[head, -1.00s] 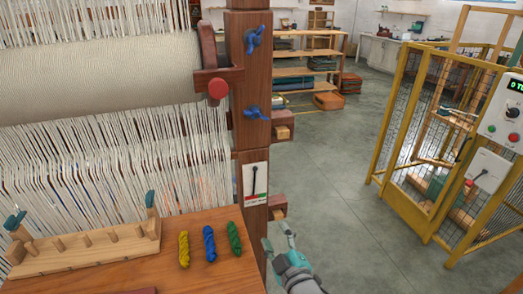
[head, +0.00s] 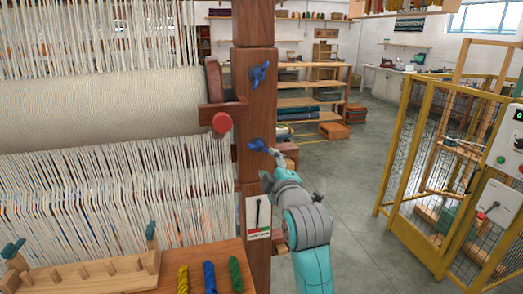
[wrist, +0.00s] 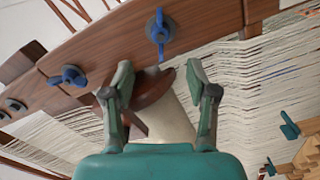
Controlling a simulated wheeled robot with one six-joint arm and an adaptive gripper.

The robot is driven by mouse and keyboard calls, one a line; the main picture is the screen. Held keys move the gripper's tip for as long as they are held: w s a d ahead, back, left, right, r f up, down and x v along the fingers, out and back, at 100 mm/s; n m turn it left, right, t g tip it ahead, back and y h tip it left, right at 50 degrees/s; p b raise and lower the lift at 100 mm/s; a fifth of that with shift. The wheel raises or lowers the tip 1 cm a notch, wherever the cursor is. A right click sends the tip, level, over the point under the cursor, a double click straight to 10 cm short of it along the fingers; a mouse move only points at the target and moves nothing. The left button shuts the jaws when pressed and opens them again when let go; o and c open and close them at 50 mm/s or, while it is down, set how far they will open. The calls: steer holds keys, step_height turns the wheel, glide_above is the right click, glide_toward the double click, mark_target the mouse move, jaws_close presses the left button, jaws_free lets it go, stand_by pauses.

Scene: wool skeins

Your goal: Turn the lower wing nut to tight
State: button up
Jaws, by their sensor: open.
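The lower wing nut (head: 258,145) is blue and sits on the dark wooden loom post (head: 253,105). Its wings slant from upper left to lower right in the head view. In the wrist view the lower wing nut (wrist: 159,31) has its wings across the post, beyond the fingertips. The upper wing nut (head: 259,73) is blue, with steeper wings; it also shows in the wrist view (wrist: 68,77), wings along the post. My gripper (head: 277,151) is just right of the lower nut in the head view. Its fingers (wrist: 159,75) are apart and empty. Contact is not visible.
A cloth roll (head: 105,105) with a red knob (head: 222,122) projects left of the post. A small panel (head: 258,216) with a dark pointer is below the nut. A pegboard (head: 85,274) and skeins (head: 209,277) lie lower left. A yellow cage (head: 400,150) stands right; floor between is clear.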

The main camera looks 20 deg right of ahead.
mark_target(260, 148)
steer(key=w, duration=1)
jaws_close()
